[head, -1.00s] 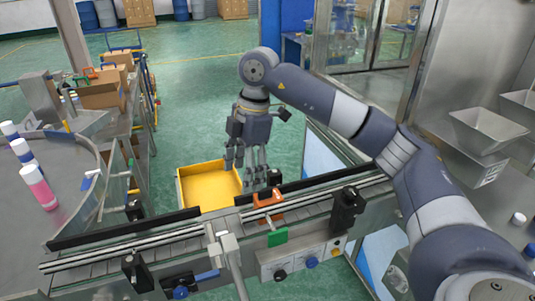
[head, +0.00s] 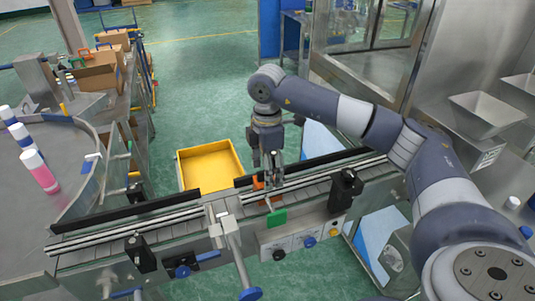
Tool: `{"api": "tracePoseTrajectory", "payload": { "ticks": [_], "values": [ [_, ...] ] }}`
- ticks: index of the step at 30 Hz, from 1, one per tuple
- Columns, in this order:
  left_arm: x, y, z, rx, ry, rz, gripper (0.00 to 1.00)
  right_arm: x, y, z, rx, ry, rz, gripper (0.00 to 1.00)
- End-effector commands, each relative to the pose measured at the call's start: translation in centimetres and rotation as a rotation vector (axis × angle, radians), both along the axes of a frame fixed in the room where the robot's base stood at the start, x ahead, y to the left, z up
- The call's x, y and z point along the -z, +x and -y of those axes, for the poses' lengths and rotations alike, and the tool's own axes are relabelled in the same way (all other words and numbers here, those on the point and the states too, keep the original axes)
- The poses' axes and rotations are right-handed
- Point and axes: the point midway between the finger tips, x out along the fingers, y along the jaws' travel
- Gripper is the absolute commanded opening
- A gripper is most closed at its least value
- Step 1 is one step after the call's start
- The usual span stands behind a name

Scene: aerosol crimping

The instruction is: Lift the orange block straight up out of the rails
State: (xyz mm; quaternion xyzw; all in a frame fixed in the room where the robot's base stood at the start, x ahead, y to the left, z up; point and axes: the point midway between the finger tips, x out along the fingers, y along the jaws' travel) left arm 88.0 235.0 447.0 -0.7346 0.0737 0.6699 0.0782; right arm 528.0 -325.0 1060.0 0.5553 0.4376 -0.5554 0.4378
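My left gripper is not in view.
A yellow bin (head: 209,166) stands on the floor behind the conveyor. A round table (head: 50,215) with cans is at left. Steel hoppers (head: 487,112) are at right.

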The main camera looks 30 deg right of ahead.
Motion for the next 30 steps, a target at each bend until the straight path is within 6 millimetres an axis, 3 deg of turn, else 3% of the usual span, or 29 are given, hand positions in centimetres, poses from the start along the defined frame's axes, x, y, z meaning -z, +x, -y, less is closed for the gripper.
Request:
{"api": "tracePoseTrajectory", "payload": {
  "ticks": [11, 14, 20, 30],
  "values": [
    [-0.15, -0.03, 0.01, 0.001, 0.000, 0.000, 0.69, 0.78, 0.00, 0.02, 0.000, 0.000, 0.001, 0.65],
    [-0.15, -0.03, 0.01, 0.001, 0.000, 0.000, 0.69, 0.77, 0.00, 0.02, 0.000, 0.000, 0.000, 0.47],
    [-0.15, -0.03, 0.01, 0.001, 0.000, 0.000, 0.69, 0.81, -0.02, 0.02, 0.000, 0.000, 0.000, 0.02],
    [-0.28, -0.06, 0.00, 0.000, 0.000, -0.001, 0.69, 0.74, -0.09, -0.01, -0.001, 0.000, -0.003, 0.00]
  ]
}}
